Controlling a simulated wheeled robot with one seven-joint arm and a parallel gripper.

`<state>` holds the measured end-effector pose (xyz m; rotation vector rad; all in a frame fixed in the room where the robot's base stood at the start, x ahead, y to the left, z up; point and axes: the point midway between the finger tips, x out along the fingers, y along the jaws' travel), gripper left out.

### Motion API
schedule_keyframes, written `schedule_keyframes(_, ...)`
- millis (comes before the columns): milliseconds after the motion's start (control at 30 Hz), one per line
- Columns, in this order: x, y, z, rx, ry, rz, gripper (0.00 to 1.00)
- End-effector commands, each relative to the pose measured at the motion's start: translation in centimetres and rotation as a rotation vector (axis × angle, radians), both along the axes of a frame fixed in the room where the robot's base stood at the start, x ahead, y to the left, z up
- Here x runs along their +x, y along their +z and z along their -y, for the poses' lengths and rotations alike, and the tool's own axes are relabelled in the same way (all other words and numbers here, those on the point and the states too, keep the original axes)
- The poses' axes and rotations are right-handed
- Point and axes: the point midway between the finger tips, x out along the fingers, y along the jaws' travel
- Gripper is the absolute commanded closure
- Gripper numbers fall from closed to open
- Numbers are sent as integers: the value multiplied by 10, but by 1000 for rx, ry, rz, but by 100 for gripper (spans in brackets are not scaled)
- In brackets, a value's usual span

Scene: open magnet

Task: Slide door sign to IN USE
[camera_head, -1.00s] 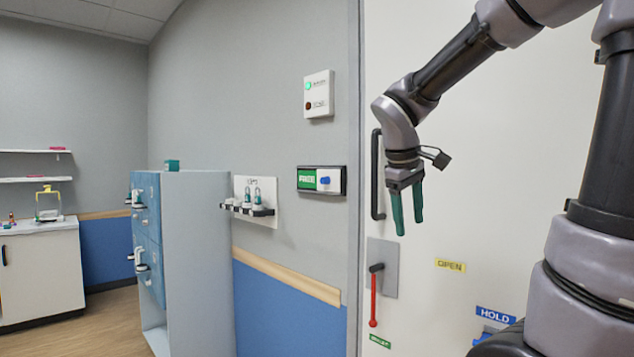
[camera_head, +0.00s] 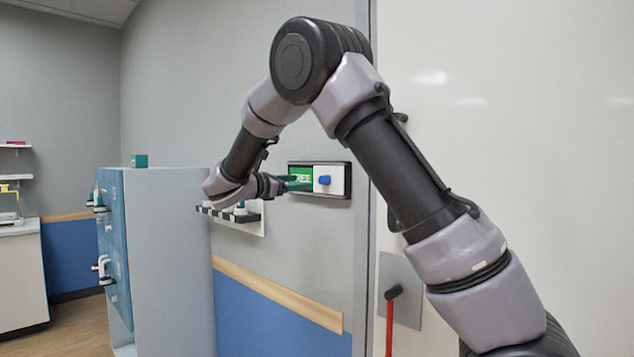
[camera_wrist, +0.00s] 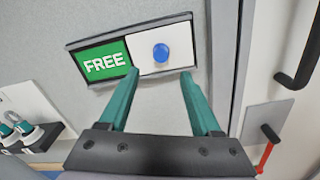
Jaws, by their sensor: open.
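The door sign (camera_head: 344,180) is a dark-framed slider on the grey wall, left of the door. Its green panel (camera_wrist: 104,62) reads FREE on the left side. A white slider plate (camera_wrist: 178,36) with a round blue knob (camera_wrist: 161,53) covers the right side. My gripper (camera_head: 300,181) is in front of the sign's left part in the head view. In the wrist view my gripper (camera_wrist: 160,74) is open and empty, its two teal fingers spread just below the knob, one to each side. Whether the fingers touch the sign cannot be told.
A light blue cabinet (camera_head: 165,260) stands left of the sign. A white holder board (camera_head: 252,218) with a dark rail is on the wall below left. The door's dark handle (camera_wrist: 303,55) and red lever (camera_wrist: 265,155) are to the right.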

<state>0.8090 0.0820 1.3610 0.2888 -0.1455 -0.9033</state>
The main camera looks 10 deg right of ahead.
Motion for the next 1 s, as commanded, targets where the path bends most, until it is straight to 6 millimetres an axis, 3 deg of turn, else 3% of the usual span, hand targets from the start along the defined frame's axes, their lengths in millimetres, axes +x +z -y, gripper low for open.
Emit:
schedule_keyframes(400, 46, 0, 61, 4, -3, 0, 35)
schedule_keyframes(600, 56, 0, 73, 3, -1, -1, 35)
schedule_keyframes(900, 57, -1, 75, 3, -1, -1, 35)
schedule_keyframes(1000, 57, 0, 75, 4, -2, -2, 73)
